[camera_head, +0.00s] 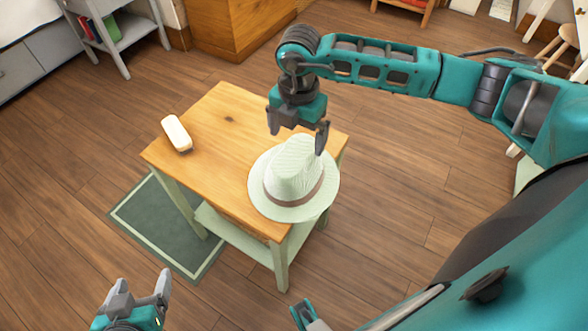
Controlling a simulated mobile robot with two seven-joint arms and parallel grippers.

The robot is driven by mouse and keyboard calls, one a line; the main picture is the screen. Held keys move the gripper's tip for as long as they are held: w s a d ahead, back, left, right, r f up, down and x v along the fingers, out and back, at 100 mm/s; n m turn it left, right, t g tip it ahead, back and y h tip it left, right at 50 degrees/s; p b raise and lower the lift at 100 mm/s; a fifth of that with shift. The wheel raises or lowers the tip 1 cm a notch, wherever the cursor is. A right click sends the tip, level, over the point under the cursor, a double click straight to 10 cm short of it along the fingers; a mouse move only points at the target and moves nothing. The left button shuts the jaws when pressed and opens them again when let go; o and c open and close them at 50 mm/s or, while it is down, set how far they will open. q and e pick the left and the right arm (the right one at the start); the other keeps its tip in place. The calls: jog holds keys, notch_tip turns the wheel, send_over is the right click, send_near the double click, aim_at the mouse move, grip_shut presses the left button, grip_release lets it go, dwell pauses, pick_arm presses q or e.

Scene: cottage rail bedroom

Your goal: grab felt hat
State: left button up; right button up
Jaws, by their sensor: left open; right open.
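The felt hat (292,200) is pale with a darker brownish band and a wide brim. It sits crown up on the right front part of a small wooden table (205,130), its brim reaching past the table edge. My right gripper (298,142) is open and points down just above the hat's crown, one finger on each side of its far part. I cannot tell whether the fingers touch the hat. My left gripper (138,285) is open and empty at the bottom left, low in front of the table and away from the hat.
A cream and dark oblong object (176,133), maybe a brush, lies on the table's left side. A green mat (160,228) lies on the floor at the left. A wooden cabinet (232,25) and a grey shelf (130,30) stand behind. The wooden floor around is mostly clear.

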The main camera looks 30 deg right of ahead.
aim_at(294, 154)
jog(key=f, duration=0.4)
jog(key=shift+a+f+b, duration=0.3)
jog(key=shift+b, duration=0.05)
jog(key=shift+w+f, duration=0.1)
jog(key=shift+f, duration=0.25)
pick_arm(q)
jog(key=shift+w+d+f, duration=0.1)
jog(key=shift+w, duration=0.05)
pick_arm(e)
jog(key=c, duration=1.2)
jog(key=shift+r, duration=0.15)
jog(key=shift+c, duration=0.2)
